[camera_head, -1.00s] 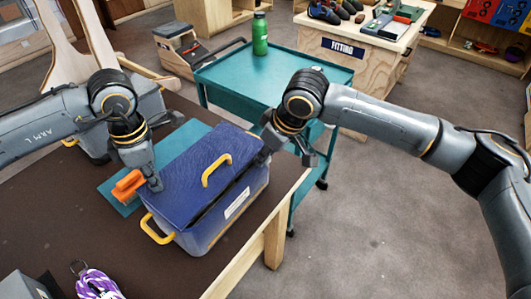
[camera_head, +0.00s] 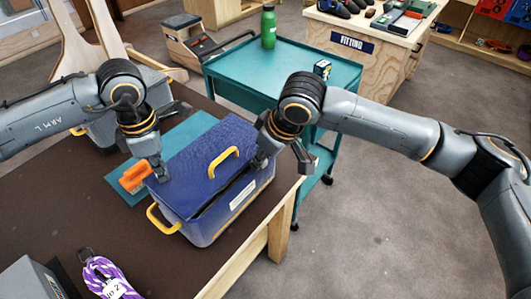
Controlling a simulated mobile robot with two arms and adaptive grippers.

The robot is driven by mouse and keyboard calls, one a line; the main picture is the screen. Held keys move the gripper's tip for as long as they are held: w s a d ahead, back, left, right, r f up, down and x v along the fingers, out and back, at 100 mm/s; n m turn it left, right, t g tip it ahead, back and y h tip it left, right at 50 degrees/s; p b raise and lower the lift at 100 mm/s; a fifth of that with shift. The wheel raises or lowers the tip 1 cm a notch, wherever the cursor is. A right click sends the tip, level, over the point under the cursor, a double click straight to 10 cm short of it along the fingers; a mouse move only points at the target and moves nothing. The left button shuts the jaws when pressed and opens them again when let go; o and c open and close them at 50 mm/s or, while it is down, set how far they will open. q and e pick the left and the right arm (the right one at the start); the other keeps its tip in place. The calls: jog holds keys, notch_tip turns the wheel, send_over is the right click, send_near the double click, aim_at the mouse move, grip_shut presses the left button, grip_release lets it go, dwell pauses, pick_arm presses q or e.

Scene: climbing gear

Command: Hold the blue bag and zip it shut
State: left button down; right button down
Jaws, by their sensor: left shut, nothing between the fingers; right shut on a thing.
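The blue bag (camera_head: 205,164) is a boxy case with yellow handles and a white label on its front. It stands on the dark tabletop near the table's right edge. A dark gap shows along the front edge of its lid. My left gripper (camera_head: 160,174) is shut and empty at the lid's left edge, beside the orange-handled brush. My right gripper (camera_head: 262,163) is shut at the bag's right front corner, on a part of the bag at the lid's seam. Its fingers hide what they grip, and I cannot make out the zip pull.
An orange-handled brush (camera_head: 135,176) lies on a teal mat (camera_head: 118,185) left of the bag. A purple rope coil (camera_head: 105,275) lies at the front. Behind stands a teal cart (camera_head: 300,62) with a green bottle (camera_head: 268,27) and a small box (camera_head: 322,69).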

aim_at(245, 174)
pick_arm(q)
jog(key=shift+s+d+f, duration=0.1)
jog(key=shift+s+f, duration=0.05)
jog(key=shift+f, duration=0.05)
pick_arm(e)
jog(key=shift+s+a+r, duration=0.1)
jog(key=shift+a, duration=0.1)
jog(key=shift+s+a, duration=0.55)
jog(key=shift+s, duration=0.25)
jog(key=shift+s+a, duration=0.55)
jog(key=shift+s, duration=0.2)
pick_arm(q)
jog(key=shift+f, duration=0.1)
pick_arm(e)
jog(key=shift+s+a, duration=0.55)
jog(key=shift+s, duration=0.2)
jog(key=shift+r, duration=0.1)
